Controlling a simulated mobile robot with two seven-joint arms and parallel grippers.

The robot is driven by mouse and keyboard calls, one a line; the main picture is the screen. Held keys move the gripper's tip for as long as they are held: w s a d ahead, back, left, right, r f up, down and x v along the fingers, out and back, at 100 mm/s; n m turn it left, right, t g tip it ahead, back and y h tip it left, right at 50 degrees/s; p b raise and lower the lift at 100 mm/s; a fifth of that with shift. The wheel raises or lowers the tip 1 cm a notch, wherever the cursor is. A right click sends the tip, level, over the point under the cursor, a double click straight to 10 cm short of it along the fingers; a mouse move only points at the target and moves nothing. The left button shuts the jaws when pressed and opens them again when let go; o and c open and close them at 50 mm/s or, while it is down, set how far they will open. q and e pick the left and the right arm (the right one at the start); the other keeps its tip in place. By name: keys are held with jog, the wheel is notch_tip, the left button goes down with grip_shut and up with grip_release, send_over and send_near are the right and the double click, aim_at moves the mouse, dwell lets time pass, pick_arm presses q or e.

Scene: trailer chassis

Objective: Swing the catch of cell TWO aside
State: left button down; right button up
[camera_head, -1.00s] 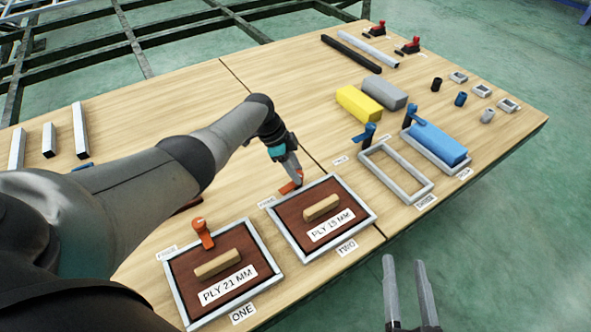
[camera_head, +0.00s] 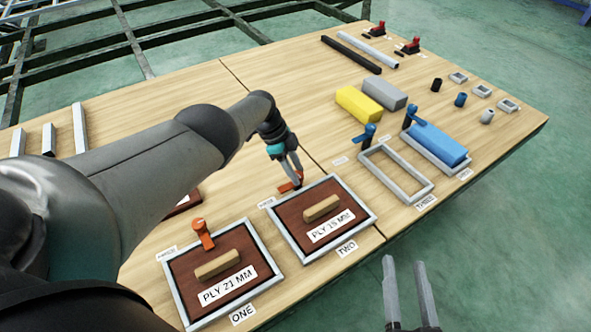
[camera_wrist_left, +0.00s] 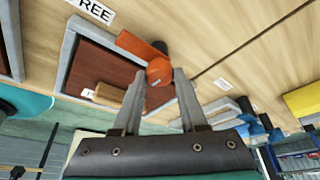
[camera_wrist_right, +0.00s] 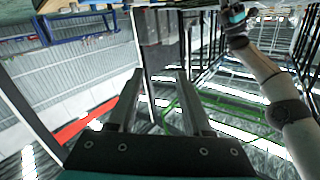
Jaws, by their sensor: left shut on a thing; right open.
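Cell TWO (camera_head: 374,212) is a grey frame around a dark red panel (camera_head: 287,212) with a wooden block (camera_head: 321,208) and a "PLY 15 MM" label. Its orange catch (camera_head: 285,188) is at the far edge of the frame. My left gripper (camera_head: 295,179) is shut on this catch. In the left wrist view the catch's round orange end (camera_wrist_left: 160,71) is between the fingertips, and its flat orange arm (camera_wrist_left: 138,45) extends up-left, beside the frame. The fingers partly hide the catch in the head view. My right gripper (camera_head: 405,262) is open and empty, off the table's near edge.
Cell ONE (camera_head: 275,262), left of cell TWO, has its orange catch (camera_head: 203,233) reaching over its panel. An empty frame (camera_head: 372,174), blue catches and a blue block (camera_head: 438,143) are to the right. Yellow (camera_head: 358,104) and grey blocks stand farther back.

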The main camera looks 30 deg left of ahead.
pick_arm(q)
jog(key=shift+a, duration=0.15)
jog(key=shift+c, duration=2.2)
grip_release()
jog(key=shift+r, duration=0.1)
